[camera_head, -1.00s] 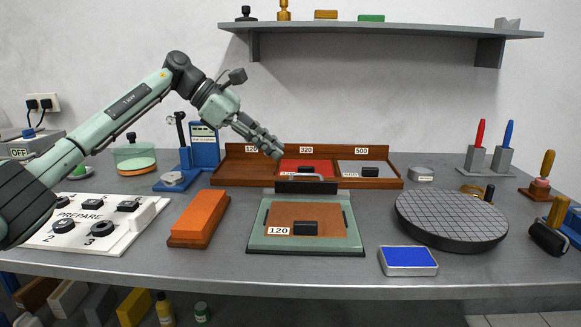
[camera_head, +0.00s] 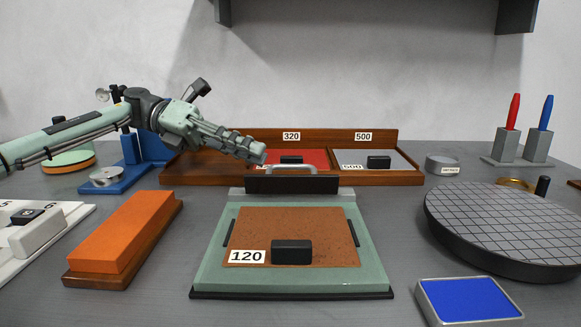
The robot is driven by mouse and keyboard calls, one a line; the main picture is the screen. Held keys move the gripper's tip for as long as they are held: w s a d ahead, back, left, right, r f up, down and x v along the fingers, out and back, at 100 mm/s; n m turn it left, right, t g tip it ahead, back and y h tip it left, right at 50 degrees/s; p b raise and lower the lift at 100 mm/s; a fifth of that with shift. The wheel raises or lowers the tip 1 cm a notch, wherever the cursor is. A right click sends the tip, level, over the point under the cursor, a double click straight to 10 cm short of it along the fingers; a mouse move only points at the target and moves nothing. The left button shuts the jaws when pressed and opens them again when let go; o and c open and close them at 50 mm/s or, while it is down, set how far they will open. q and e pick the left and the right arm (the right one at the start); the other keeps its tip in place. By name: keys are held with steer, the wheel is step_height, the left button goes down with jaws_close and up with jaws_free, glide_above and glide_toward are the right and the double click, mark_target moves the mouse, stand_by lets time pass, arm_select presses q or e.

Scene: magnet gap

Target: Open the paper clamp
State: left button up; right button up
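The paper clamp is a black bar (camera_head: 291,184) with a grey handle (camera_head: 291,169) on top, at the back edge of a green plate (camera_head: 212,272). A brown sheet labelled 120 (camera_head: 330,225) lies on the plate in front of the bar, with a black block (camera_head: 291,252) on it. My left gripper (camera_head: 262,154) is above and slightly left of the clamp handle, apart from it as far as I can see. Its fingers look close together, but the gap between them is hard to make out. My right gripper is not in view.
A wooden tray (camera_head: 411,178) with red and grey sheets stands behind the clamp. An orange block (camera_head: 125,232) is at the left, a round gridded disc (camera_head: 500,215) at the right. A blue-topped tin (camera_head: 468,300) sits front right.

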mark_target(291, 167)
arm_select(q)
steer(key=x, duration=0.7)
steer(key=shift+s+d+f, duration=0.1)
steer(key=shift+s+d, duration=0.2)
jaws_close()
